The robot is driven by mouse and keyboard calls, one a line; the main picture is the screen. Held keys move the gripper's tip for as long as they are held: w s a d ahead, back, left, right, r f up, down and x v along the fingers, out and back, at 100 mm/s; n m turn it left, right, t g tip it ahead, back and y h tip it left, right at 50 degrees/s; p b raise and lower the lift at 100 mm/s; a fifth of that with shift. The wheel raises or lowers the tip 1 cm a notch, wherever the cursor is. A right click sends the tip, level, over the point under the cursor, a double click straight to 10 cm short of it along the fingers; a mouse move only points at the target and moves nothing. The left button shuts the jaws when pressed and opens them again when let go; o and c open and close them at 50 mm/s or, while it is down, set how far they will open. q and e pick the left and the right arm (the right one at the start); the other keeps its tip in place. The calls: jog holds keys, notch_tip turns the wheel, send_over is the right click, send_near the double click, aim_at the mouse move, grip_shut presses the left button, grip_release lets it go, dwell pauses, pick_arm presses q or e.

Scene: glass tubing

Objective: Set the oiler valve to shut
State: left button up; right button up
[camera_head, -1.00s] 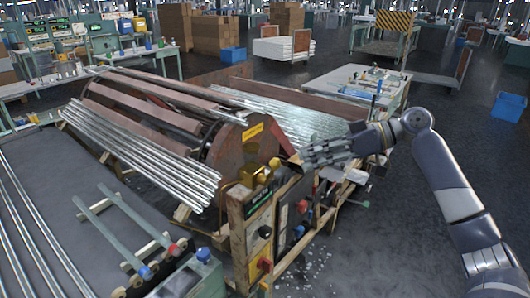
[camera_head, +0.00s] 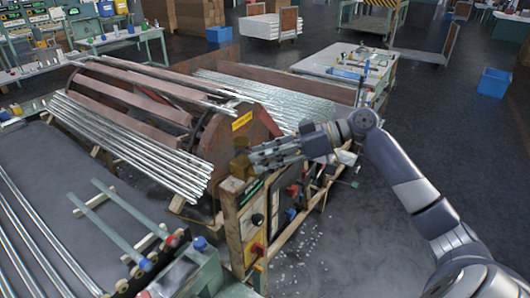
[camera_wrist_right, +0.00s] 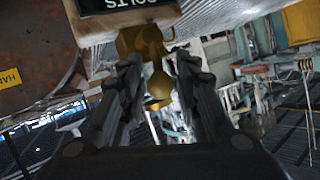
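The brass oiler (camera_head: 239,166) sits on top of the wooden control post, beside the round end of the big drum, partly hidden by my right gripper (camera_head: 262,156). In the right wrist view, the brass body (camera_wrist_right: 131,41) shows beyond the fingers, with a rounded brass knob (camera_wrist_right: 158,86) hanging into the gap between them. My right gripper (camera_wrist_right: 155,95) is open there, a finger on each side of the knob. Dark gaps show beside the knob; I cannot tell whether either finger touches it. The valve's setting is not readable. My left gripper is out of view.
The wooden control post (camera_head: 232,218) carries knobs and switches below the oiler. The rusty drum (camera_head: 225,140) and bundled glass tubes (camera_head: 130,145) lie to its left. A yellow label (camera_head: 242,120) marks the drum end. Dark floor to the right is mostly clear.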

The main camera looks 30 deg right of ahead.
jog(key=shift+c, duration=0.4)
grip_shut()
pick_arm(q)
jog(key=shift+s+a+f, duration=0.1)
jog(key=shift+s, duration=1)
pick_arm(e)
jog(key=y+b, duration=0.1)
jog(key=f+m+y+b, duration=0.1)
jog(key=shift+w+d+m+b, duration=0.25)
jog(key=shift+d+m+b, duration=0.05)
jog(key=shift+d+b, duration=0.1)
pick_arm(q)
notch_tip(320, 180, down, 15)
jog(key=b, duration=1.2)
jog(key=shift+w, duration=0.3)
pick_arm(e)
jog(key=shift+w+d+f+m+t+y, duration=0.15)
jog(key=shift+d+f+m+t+y, duration=0.45)
jog(key=shift+m, duration=1.15)
jog(key=shift+w+d+f+m+t+y, duration=0.15)
jog(key=shift+f+m+t+y, duration=0.55)
jog(key=shift+m+t+y, duration=0.8)
jog(key=shift+w+d+f+m+t+y, duration=0.15)
jog(key=shift+d+f+m+t+y, duration=0.4)
jog(key=shift+m, duration=1.5)
jog(key=shift+a+f, duration=0.1)
jog(key=shift+a, duration=0.05)
